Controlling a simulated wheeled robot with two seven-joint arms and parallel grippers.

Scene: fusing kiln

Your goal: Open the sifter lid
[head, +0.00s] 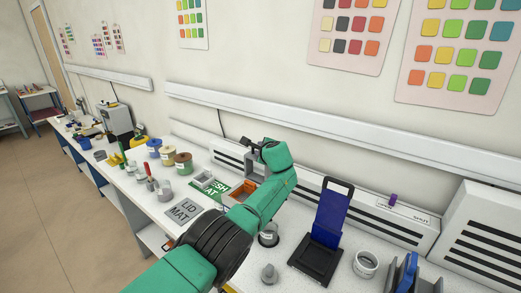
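A teal arm with a black joint comes in from the bottom, left of centre; I take it as my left arm. Its dark gripper end (252,149) is up by the wall, and its fingers are too small and turned away to tell open from shut. I cannot surely tell which thing is the sifter. A dark jar with a pale label (268,237) stands beside the arm, partly hidden by it. A grey mat marked LID MAT (182,212) lies bare on the bench. My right gripper is out of view.
A green mat (221,187) with a pale open box (204,180) and an orange-brown tray (243,190) lies behind the arm. A blue panel on a black stand (329,215), a white ring-shaped jar (366,263) and a grey knobbed piece (269,273) stand to the right. Coloured jars (168,156) stand left.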

